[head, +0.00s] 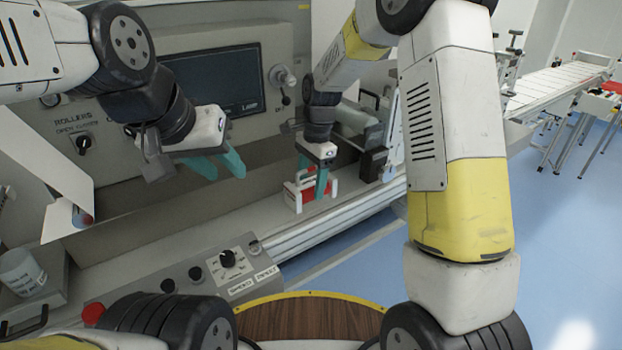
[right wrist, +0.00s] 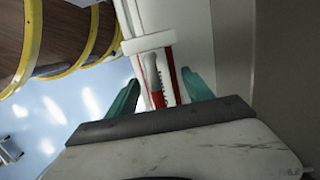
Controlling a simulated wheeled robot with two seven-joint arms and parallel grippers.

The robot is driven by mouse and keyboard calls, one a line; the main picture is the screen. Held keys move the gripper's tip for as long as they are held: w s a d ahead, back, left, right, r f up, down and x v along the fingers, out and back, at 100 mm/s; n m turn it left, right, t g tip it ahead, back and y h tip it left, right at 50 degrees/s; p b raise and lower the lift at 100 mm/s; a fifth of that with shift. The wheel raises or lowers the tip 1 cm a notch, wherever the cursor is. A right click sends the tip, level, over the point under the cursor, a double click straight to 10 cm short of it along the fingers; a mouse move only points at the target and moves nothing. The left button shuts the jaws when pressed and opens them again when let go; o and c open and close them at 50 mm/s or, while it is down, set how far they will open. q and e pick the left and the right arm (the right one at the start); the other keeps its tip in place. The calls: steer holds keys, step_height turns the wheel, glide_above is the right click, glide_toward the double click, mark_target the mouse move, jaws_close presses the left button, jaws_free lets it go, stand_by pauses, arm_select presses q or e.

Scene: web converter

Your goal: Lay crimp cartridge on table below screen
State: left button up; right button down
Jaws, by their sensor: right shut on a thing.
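The crimp cartridge (head: 299,192), a small red and white block with a white handle-like frame, is at the right part of the grey table (head: 190,226) below the screen (head: 215,80). My right gripper (head: 321,187) is shut on it from above. In the right wrist view, the cartridge's white bar (right wrist: 147,43) and red sides show between the teal fingers of my right gripper (right wrist: 160,92). I cannot tell whether its underside touches the surface. My left gripper (head: 222,169) is open and empty in front of the panel under the screen, left of the cartridge.
A control box (head: 200,274) with knobs and a red button stands at the front. A white cup (head: 22,272) is at the left edge. A dark machine part (head: 374,160) is close right of the cartridge. The table's middle stretch is clear.

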mark_target(311, 191)
steer(key=shift+f, duration=1.4)
steer(key=shift+c, duration=2)
jaws_free()
steer(key=shift+f, duration=0.15)
